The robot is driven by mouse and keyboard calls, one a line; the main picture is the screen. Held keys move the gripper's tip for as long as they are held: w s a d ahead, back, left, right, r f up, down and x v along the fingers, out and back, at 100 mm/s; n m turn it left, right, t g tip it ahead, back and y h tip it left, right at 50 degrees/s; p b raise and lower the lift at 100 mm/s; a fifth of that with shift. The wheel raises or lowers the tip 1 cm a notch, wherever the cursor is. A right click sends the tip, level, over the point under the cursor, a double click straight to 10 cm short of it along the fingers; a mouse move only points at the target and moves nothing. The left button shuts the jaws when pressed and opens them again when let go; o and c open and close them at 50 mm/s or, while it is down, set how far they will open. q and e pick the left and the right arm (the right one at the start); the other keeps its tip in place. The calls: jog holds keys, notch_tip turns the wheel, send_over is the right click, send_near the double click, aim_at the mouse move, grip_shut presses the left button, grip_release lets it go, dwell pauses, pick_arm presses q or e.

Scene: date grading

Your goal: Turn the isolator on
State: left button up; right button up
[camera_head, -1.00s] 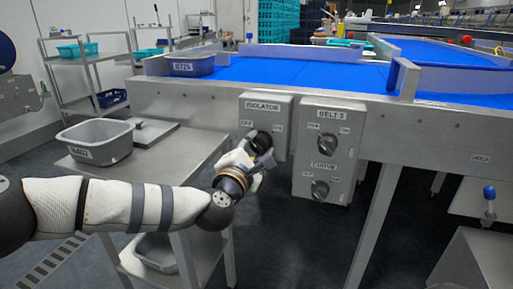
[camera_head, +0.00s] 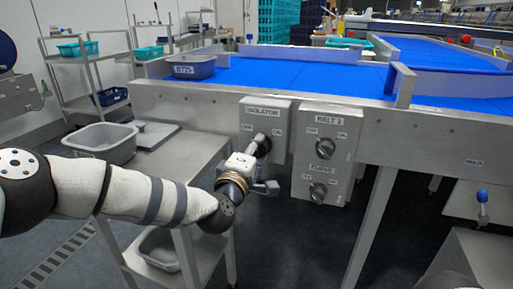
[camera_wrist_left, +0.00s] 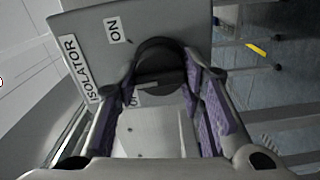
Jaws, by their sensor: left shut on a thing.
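The isolator (camera_head: 253,113) is a grey box with a black rotary knob, fixed under the conveyor's front rail. Its labels read OFF at left and ON at right in the head view. My left gripper (camera_head: 262,145) reaches the knob from below left and is shut on it. In the left wrist view the isolator knob (camera_wrist_left: 160,68) sits between the two purple-padded fingers of my left gripper (camera_wrist_left: 160,85). The ON label shows clear there; the OFF label is partly hidden. The knob's pointer direction is hard to tell. My right gripper is not in view.
A second box (camera_head: 327,153) with the BELT 3 and CURVE knobs is close at right. The blue conveyor (camera_head: 300,73) runs above. A grey tub (camera_head: 103,143) stands on a steel table at left. A blue-topped lever (camera_head: 482,196) is at far right.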

pick_arm(q)
jog(key=m, duration=0.1)
jog(key=m+p, duration=0.1)
jog(key=m, duration=0.1)
jog(key=m+p, duration=0.1)
jog(key=m, duration=0.1)
jog(key=shift+r, duration=0.25)
jog(key=shift+f+m+p, duration=0.1)
jog(key=shift+m+p, duration=0.45)
jog(key=shift+m, duration=1.75)
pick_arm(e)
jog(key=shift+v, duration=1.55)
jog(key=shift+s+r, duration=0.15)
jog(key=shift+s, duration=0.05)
pick_arm(q)
jog(key=o, duration=1.1)
jog(key=shift+o, duration=0.2)
jog(key=v, duration=1.2)
